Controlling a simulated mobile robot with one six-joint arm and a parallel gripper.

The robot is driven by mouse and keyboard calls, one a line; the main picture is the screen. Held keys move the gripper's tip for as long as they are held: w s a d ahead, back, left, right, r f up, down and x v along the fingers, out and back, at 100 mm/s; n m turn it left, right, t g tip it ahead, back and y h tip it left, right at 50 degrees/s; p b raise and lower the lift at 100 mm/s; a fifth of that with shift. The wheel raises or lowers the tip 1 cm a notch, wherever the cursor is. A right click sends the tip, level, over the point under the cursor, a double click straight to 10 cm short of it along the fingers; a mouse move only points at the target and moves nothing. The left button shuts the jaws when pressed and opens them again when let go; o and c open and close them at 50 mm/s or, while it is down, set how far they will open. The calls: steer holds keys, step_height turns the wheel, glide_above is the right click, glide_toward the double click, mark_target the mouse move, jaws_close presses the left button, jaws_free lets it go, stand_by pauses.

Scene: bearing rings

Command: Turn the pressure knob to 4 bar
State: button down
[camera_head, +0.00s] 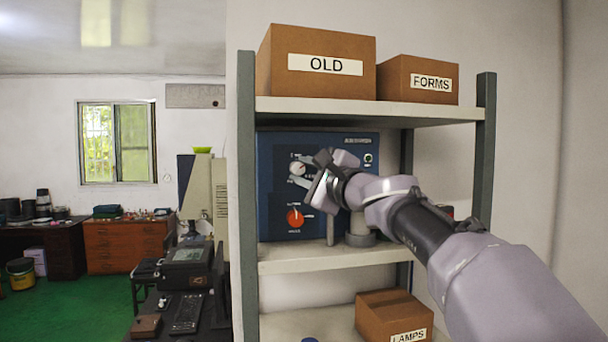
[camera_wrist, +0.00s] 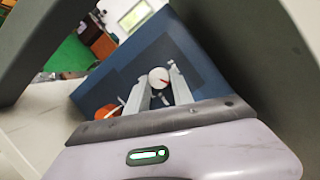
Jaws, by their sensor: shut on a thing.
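A blue control box (camera_head: 275,220) stands on the middle shelf. Its front carries a white upper knob (camera_head: 297,168) and a red-orange lower knob (camera_head: 295,217). My gripper (camera_head: 304,176) reaches in from the right and is shut on the white knob. In the wrist view the white knob (camera_wrist: 159,76) sits between the two finger tips (camera_wrist: 160,88), and its red pointer line points to the right. The orange knob (camera_wrist: 106,111) shows to the left, apart from the fingers. The scale markings and labels are too small to read, so I cannot tell the knob's setting.
Boxes marked OLD (camera_head: 320,85) and FORMS (camera_head: 415,85) stand on the top shelf, and a LAMPS box (camera_head: 392,312) below. The shelf's grey uprights (camera_head: 248,200) flank the box. A grey cylindrical object (camera_head: 360,232) stands under my wrist, close to the panel.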

steer(key=c, duration=1.1)
jaws_free()
steer(key=b+v, duration=0.5)
steer(key=v, duration=1.2)
steer(key=shift+s+d, duration=0.2)
steer(key=shift+f, duration=0.15)
